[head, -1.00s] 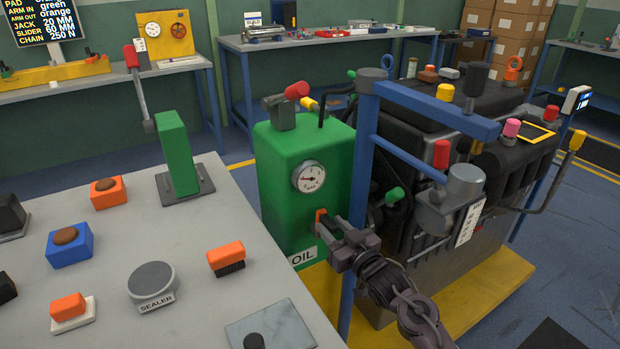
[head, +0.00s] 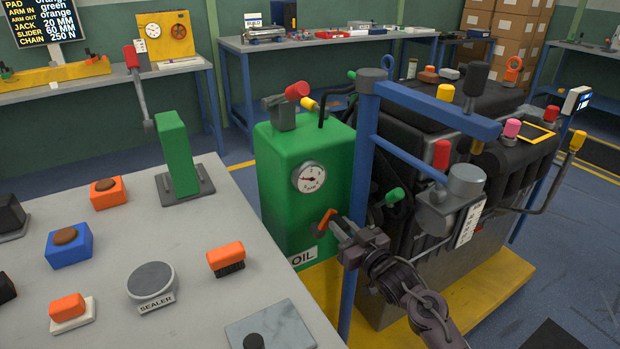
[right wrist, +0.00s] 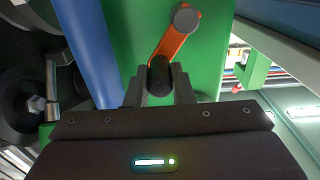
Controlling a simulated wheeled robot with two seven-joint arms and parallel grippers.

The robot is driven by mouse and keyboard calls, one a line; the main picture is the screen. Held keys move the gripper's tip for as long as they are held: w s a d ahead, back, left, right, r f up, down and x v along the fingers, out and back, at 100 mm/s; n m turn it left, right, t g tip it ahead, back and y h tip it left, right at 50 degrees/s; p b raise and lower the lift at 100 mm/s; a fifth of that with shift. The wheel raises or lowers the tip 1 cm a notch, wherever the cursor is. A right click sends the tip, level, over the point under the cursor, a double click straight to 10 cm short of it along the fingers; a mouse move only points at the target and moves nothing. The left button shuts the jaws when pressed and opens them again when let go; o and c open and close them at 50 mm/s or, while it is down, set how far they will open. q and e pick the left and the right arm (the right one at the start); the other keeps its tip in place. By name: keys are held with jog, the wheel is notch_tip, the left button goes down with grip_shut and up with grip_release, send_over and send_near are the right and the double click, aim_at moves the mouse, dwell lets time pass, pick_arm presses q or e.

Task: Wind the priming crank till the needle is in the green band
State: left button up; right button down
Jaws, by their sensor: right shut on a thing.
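The green oil tank (head: 290,190) stands beyond the grey table and carries a white round gauge (head: 309,177) on its front. The gauge's needle is too small to read against any green band. Below the gauge is the orange priming crank (head: 325,219). My right gripper (head: 338,229) is shut on the crank's dark handle. In the right wrist view the orange crank arm (right wrist: 177,40) slants from a grey hub down to the black handle (right wrist: 160,76), which sits between my fingers (right wrist: 160,88). My left gripper is not in view.
A blue post (head: 359,200) with an overhead arm stands close beside my right gripper. The engine (head: 440,150) is to the right on a yellow base (head: 480,285). The grey table (head: 200,235) at left holds several coloured blocks and a sealer puck.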

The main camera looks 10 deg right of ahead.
jog(key=shift+d+f, duration=0.2)
jog(key=f, duration=0.1)
jog(key=d+f+b, duration=0.1)
jog(key=shift+w+d+f, duration=0.3)
jog(key=shift+w+f, duration=0.05)
jog(key=shift+f, duration=0.05)
jog(key=shift+f+b, duration=0.1)
jog(key=shift+b, duration=0.25)
notch_tip(320, 180, down, 3)
jog(key=shift+a+f+b, duration=0.1)
jog(key=shift+a+b, duration=0.05)
jog(key=shift+b, duration=0.6)
jog(key=shift+s+a+f+b, duration=0.2)
jog(key=shift+a+f, duration=0.3)
jog(key=shift+f, duration=0.05)
jog(key=shift+s+a+f+b, duration=0.15)
jog(key=shift+a+f, duration=0.35)
